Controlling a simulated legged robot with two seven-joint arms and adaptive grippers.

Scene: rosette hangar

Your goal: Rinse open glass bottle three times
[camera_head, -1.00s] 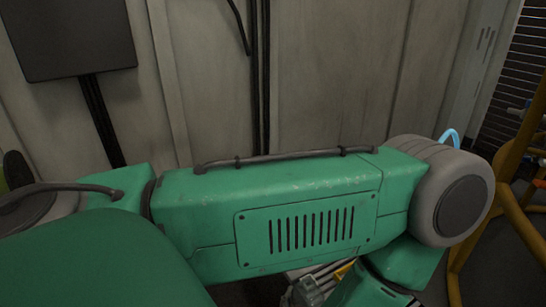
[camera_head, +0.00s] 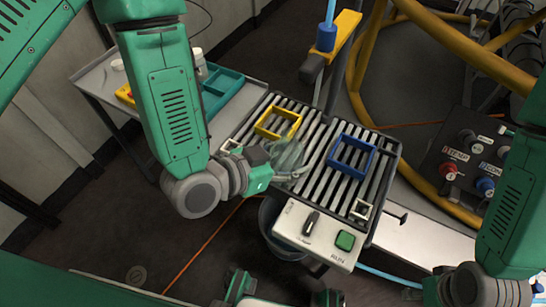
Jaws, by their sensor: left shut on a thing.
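My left gripper (camera_head: 273,168) is shut on a clear glass bottle (camera_head: 290,154), which it holds over the slatted grey rack. The bottle is transparent and blurred against the slats, so its mouth and exact tilt are hard to make out. My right gripper (camera_head: 437,287) is at the bottom right, partly cut off by the picture edge. Its fingers cannot be made out. A blue-collared fitting with a light blue hose (camera_head: 327,36) is on a yellow arm behind the rack.
The slatted rack (camera_head: 318,185) carries a yellow frame (camera_head: 278,122) and a blue frame (camera_head: 351,155). Its front panel has a green button (camera_head: 345,240). A grey side table (camera_head: 101,77) with a teal tray (camera_head: 222,90) stands left. Yellow pipes (camera_head: 440,45) and a control box (camera_head: 470,158) are right.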

